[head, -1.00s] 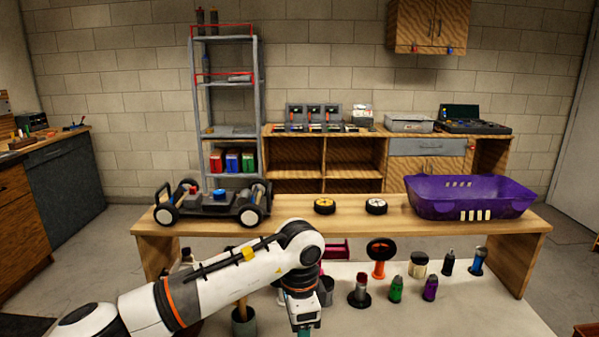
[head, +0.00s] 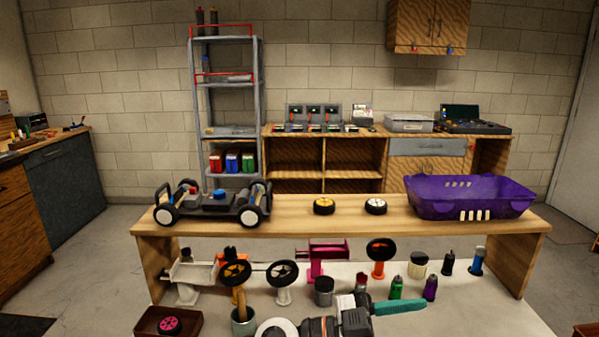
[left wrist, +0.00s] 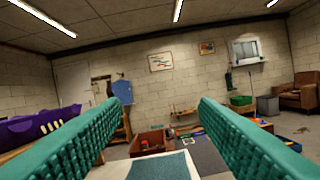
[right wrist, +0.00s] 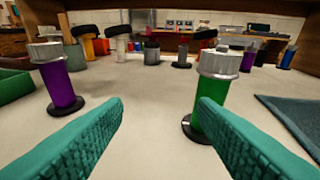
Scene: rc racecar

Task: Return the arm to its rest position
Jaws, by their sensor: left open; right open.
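My left gripper (head: 398,307) is low at the bottom of the head view, its teal fingers pointing right above the pale near tabletop. In the left wrist view, the left gripper (left wrist: 152,108) is open with nothing between its fingers. My right gripper is outside the head view. In the right wrist view, the right gripper (right wrist: 160,106) is open and empty, low over a pale surface. A green bottle (right wrist: 214,95) stands close beside its right finger, and a purple bottle (right wrist: 58,85) stands farther left.
A wooden shelf (head: 290,223) spans the table, carrying the car chassis (head: 214,202), yellow wheel (head: 324,206), white wheel (head: 376,206) and purple bin (head: 470,196). Several bottles, stands and wheels crowd beneath it. A brown tray (head: 188,328) with a pink wheel lies at lower left.

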